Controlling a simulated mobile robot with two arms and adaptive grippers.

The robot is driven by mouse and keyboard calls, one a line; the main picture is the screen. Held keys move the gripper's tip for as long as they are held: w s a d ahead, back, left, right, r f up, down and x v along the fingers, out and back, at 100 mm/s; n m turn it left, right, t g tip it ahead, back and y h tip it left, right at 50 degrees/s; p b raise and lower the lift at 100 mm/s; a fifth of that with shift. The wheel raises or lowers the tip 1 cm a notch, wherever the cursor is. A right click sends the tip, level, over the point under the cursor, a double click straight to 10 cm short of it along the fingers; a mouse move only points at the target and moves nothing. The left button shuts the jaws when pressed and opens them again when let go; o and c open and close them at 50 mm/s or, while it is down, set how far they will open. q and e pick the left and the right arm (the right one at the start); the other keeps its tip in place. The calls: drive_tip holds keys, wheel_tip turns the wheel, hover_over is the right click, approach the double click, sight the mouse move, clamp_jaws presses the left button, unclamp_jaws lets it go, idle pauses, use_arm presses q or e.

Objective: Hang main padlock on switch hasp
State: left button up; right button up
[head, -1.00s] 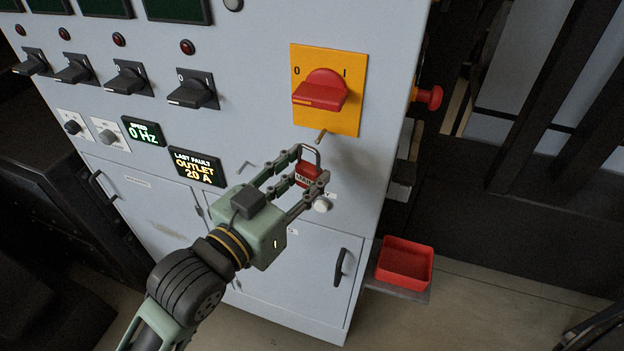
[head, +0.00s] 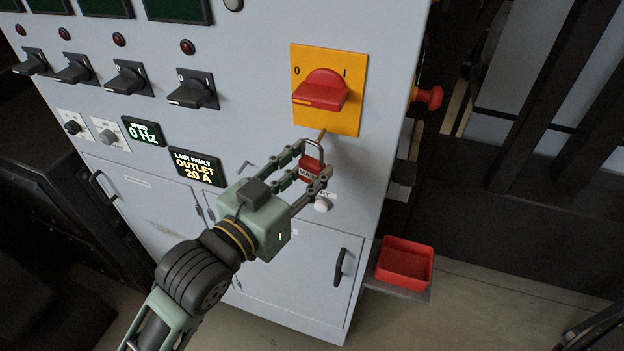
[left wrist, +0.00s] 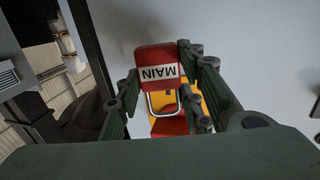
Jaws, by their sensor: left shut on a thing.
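The main padlock (head: 311,168) is red with a label and a metal shackle pointing up. In the left wrist view the padlock (left wrist: 158,65) reads MAIN, upside down. My left gripper (head: 308,172) is shut on the padlock body and holds it in front of the cabinet, below the switch. The red rotary switch (head: 322,90) sits on a yellow plate (head: 350,122) marked 0 and I. The switch hasp (head: 322,136) is a small metal peg below the plate. The shackle top is right by the peg; I cannot tell whether they touch. My right gripper does not show.
A grey cabinet (head: 250,120) carries a row of black knobs and displays. A red bin (head: 404,262) stands at the lower right, and a red push button (head: 430,97) sticks out at the side.

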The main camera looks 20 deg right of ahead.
use_arm(q)
drive_tip(key=shift+w+d, duration=0.45)
drive_tip(key=shift+w, duration=0.2)
drive_tip(key=shift+w+d, duration=0.45)
drive_tip(key=shift+w, duration=0.15)
idle(1.1)
drive_tip(key=shift+w+d+f, duration=0.1)
drive_tip(key=shift+f, duration=0.05)
idle(0.4)
drive_tip(key=shift+w+d+f, duration=0.15)
drive_tip(key=shift+w, duration=0.1)
drive_tip(key=shift+w+d+f, duration=0.15)
drive_tip(key=shift+f, duration=0.1)
idle(0.6)
drive_tip(key=shift+f, duration=0.15)
idle(0.6)
drive_tip(key=o, duration=1.3)
